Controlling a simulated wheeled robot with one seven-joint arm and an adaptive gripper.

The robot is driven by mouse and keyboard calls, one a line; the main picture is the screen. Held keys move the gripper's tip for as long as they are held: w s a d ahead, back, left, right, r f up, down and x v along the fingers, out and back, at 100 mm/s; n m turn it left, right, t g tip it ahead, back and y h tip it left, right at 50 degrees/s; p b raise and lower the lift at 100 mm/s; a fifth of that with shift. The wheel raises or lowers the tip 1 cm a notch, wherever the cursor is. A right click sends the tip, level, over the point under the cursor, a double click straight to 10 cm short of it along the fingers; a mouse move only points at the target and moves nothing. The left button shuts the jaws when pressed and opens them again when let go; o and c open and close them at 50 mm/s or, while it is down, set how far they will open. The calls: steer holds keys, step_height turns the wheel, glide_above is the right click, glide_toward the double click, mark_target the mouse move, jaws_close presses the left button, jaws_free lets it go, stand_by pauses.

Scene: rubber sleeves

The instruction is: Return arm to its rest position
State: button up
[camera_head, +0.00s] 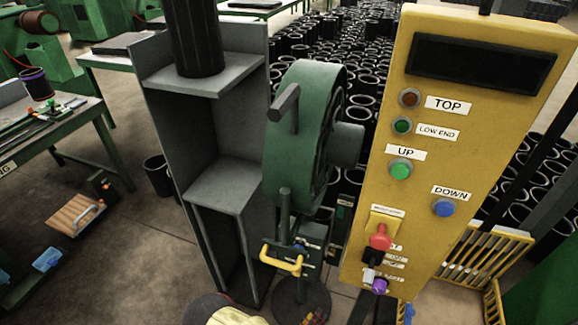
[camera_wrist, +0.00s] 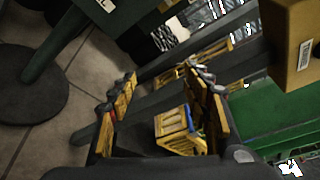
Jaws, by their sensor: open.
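My gripper (camera_wrist: 160,73) shows in the wrist view, with its two yellow and black fingers spread wide apart. It is open, and nothing is held between the fingers. The rest of my arm cannot be made out clearly.
A yellow control panel (camera_head: 445,150) stands close on the right. A green wheel-shaped machine (camera_head: 305,135) and a grey stand (camera_head: 225,185) bearing a black sleeve (camera_head: 193,40) are at the centre. Black sleeves (camera_head: 340,45) fill the background.

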steer(key=s+d+r+m+g+y, duration=0.1)
steer(key=s+r+m+g, duration=0.3)
steer(key=r+m, duration=0.55)
steer(key=s+r+m+g+y, duration=0.25)
steer(key=r+m+g, duration=0.35)
steer(key=r+m, duration=0.35)
steer(key=s+d+r+m+g+y, duration=0.1)
steer(key=s+r+m+g, duration=0.35)
steer(key=r+m, duration=0.55)
steer(key=d+r+m+t+y, duration=0.1)
steer(key=d+r+m+t, duration=0.1)
steer(key=r, duration=0.6)
steer(key=d+r+m+t+y, duration=0.2)
steer(key=r+m, duration=0.3)
steer(key=r, duration=0.3)
steer(key=d+r+m+t+y, duration=0.2)
steer(key=d+r+m+t, duration=0.1)
steer(key=r, duration=0.5)
steer(key=shift+d+r+m+p, duration=0.35)
steer(key=shift+d+m, duration=0.25)
steer(key=shift+d, duration=0.25)
steer(key=shift+s+y, duration=0.1)
steer(key=shift+y, duration=0.15)
